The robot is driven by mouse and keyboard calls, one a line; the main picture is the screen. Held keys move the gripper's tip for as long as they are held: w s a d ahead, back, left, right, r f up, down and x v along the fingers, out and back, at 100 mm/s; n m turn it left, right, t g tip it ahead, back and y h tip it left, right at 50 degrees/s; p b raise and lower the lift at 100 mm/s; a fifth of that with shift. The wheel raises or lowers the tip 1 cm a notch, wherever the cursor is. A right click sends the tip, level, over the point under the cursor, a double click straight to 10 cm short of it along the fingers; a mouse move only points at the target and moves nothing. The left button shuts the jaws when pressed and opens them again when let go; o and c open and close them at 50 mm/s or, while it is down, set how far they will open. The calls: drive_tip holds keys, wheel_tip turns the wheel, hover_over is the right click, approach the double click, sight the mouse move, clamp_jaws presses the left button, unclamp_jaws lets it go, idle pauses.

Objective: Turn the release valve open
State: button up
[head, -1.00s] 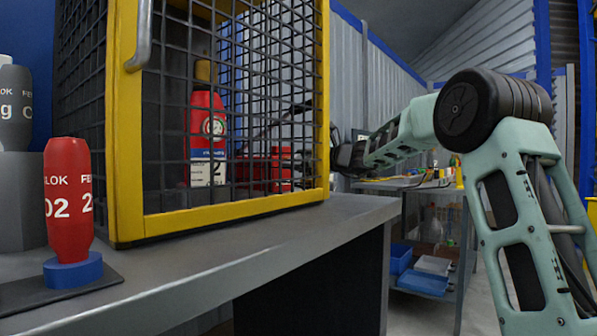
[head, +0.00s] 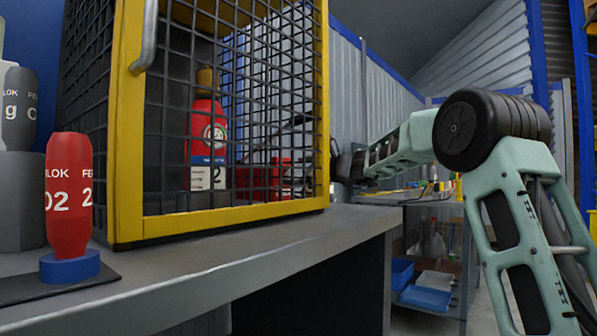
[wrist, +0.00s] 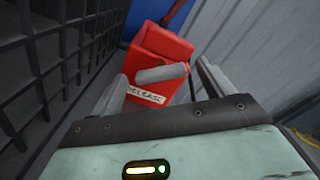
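In the wrist view a red box (wrist: 161,52) carries a white label (wrist: 145,96) that seems to read RELEASE. A pale grey bar (wrist: 162,73) crosses its front above the label; I cannot tell for sure whether it is the valve's lever. My gripper (wrist: 160,84) is right in front of the red box, with grey fingers apart on either side of the bar. No clear grip shows. In the head view my gripper (head: 343,165) is at the cage's right rear edge, partly hidden by the yellow post. Red parts (head: 275,178) show through the mesh there.
A yellow-framed mesh cage (head: 230,212) on a grey bench (head: 250,250) holds a red extinguisher (head: 207,140). A red bottle (head: 68,190) stands at the left. In the wrist view, dark mesh (wrist: 50,70) is close on the left and a corrugated wall (wrist: 260,50) on the right.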

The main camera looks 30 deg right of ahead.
drive_tip(key=shift+s, duration=0.1)
drive_tip(key=p+v, duration=0.2)
drive_tip(key=v, duration=1.5)
drive_tip(key=shift+s+p, duration=0.1)
drive_tip(key=shift+p, duration=0.25)
